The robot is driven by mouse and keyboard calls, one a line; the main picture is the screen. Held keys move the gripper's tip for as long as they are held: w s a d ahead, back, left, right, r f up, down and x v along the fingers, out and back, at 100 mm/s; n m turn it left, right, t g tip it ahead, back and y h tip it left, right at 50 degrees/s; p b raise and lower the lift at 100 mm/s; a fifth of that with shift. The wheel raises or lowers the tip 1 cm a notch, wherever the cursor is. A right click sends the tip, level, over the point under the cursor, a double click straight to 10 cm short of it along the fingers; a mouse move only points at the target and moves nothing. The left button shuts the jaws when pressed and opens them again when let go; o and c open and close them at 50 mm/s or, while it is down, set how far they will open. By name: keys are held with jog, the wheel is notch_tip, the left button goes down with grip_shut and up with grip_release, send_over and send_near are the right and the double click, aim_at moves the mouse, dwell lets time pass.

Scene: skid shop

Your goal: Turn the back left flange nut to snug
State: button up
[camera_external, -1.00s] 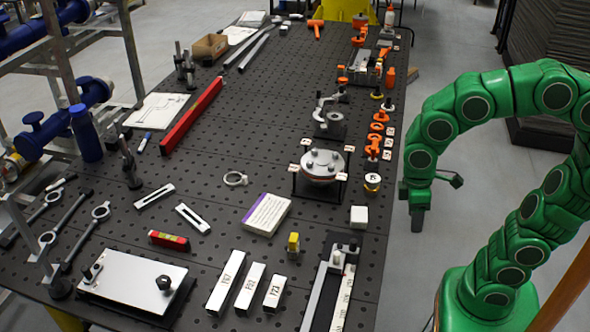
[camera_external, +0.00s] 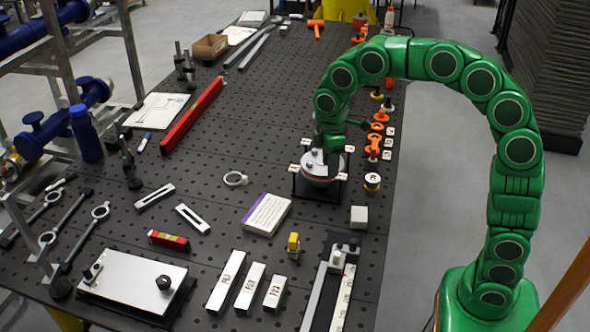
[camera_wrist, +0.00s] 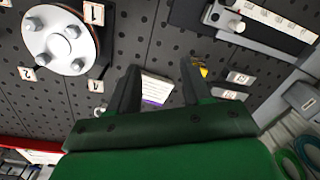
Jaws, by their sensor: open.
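The round flange (camera_external: 318,181) sits on a dark stand on the perforated table, in the right half of the external view. In the wrist view the flange (camera_wrist: 52,42) is at the upper left, a pale disc with several bolt ends or nuts on its face. Numbered tags stand around it. My gripper (camera_external: 329,163) is over the flange in the external view and hides its back part, so I cannot tell the back left nut there. In the wrist view my gripper (camera_wrist: 158,72) is open and empty, its fingers beside the flange, not around a nut.
Orange clamps (camera_external: 374,143) and a small gold-rimmed round part (camera_external: 372,182) stand to the right of the flange. A white box with a purple edge (camera_external: 266,214) lies in front left. A pale block (camera_external: 358,217) stands in front right.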

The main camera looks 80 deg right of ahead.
jog(key=w+d+f, duration=0.2)
jog(key=w+d, duration=0.4)
jog(key=d, duration=0.2)
jog(key=n, duration=0.1)
send_over(308, 162)
jog(key=shift+f, duration=0.95)
jog(key=shift+s+f, duration=0.1)
jog(key=shift+f, duration=3.8)
grip_shut()
